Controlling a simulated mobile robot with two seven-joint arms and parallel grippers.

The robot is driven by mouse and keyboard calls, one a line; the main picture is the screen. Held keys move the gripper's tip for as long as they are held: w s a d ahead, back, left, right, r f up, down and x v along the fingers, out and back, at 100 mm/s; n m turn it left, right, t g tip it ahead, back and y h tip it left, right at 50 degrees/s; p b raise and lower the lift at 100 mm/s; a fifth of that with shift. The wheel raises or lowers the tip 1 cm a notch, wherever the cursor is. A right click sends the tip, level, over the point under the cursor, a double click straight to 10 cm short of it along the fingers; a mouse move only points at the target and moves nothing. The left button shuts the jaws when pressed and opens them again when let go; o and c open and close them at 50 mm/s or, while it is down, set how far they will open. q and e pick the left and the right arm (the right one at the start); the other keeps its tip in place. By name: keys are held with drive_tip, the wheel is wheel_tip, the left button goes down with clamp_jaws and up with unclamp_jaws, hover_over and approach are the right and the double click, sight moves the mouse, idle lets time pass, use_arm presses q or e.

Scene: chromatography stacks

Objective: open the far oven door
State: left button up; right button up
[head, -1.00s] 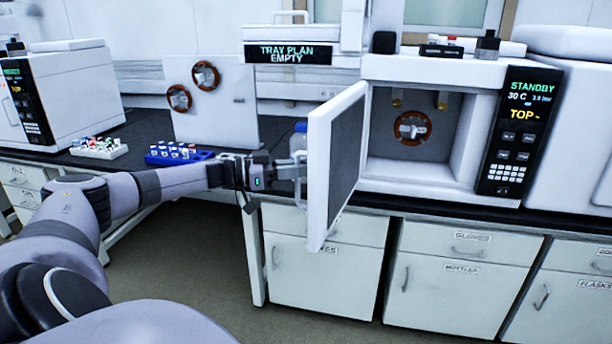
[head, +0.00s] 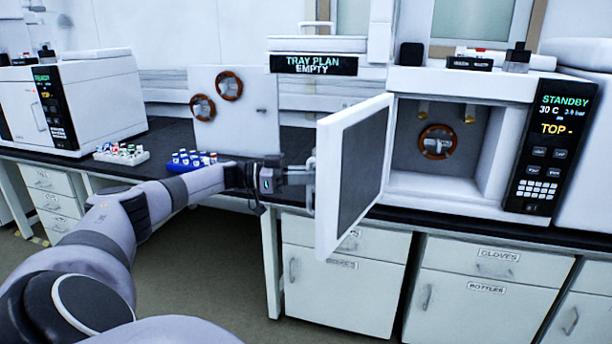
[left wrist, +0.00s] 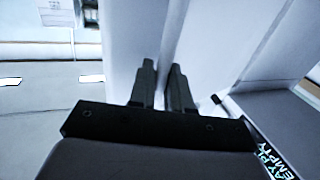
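The oven on the right (head: 470,84) has a display reading STANDBY, 30 C and TOP. Its white door (head: 330,190) stands wide open, swung out to the left over the bench front, with its dark inner panel showing. My left gripper (head: 308,173) is at the handle on the door's outer face and looks closed around it. In the left wrist view, the two dark fingers (left wrist: 163,82) are close together against white surfaces; the handle between them is hard to make out. My right gripper is in neither view.
Another white oven (head: 100,85) with a closed front stands at the far left. A white rack (head: 121,157) and a blue rack (head: 190,168) of vials sit on the dark bench. A white panel with copper-coloured rings (head: 240,125) stands behind them. A TRAY PLAN EMPTY sign (head: 313,64) is behind the door.

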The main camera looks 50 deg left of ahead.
use_arm(q)
drive_tip(key=shift+o, duration=1.3)
drive_tip(key=shift+w+r, duration=0.25)
drive_tip(key=shift+w, duration=0.05)
drive_tip(key=shift+w+f, duration=0.1)
drive_tip(key=shift+f, duration=0.05)
drive_tip(key=b+v, duration=0.1)
drive_tip(key=v, duration=0.6)
